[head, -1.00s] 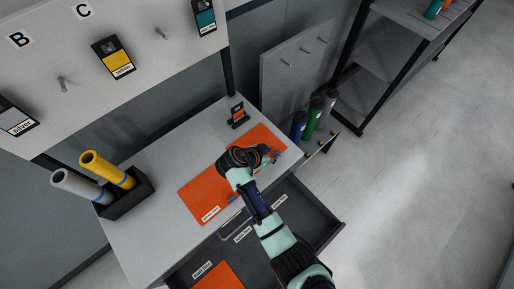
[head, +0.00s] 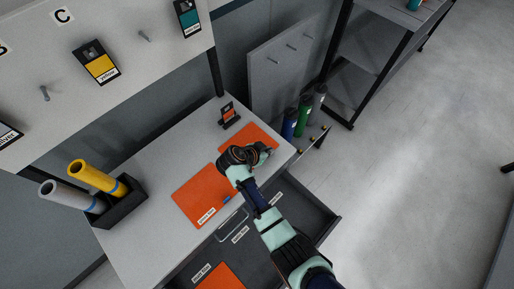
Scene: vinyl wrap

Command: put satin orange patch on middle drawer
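Orange patches lie on the grey worktop: one at the left (head: 196,190) with a small label at its front edge, and one farther right (head: 252,133), partly hidden by my gripper. I cannot tell from their surface which is satin. The open dark drawer (head: 318,208) below the worktop's front edge holds another orange patch (head: 222,278) at its left, and a small label (head: 240,235) shows near its middle. My gripper (head: 262,158) is over the right patch, low above the worktop. Its fingers are too small and dark to show whether they are open, shut or touching the patch.
A black holder (head: 126,208) with grey and yellow rolls stands at the worktop's left. A small black stand (head: 228,114) is at the back. Blue, green and grey rolls (head: 304,116) stand beyond the right edge. A metal handle (head: 232,226) is at the drawer front.

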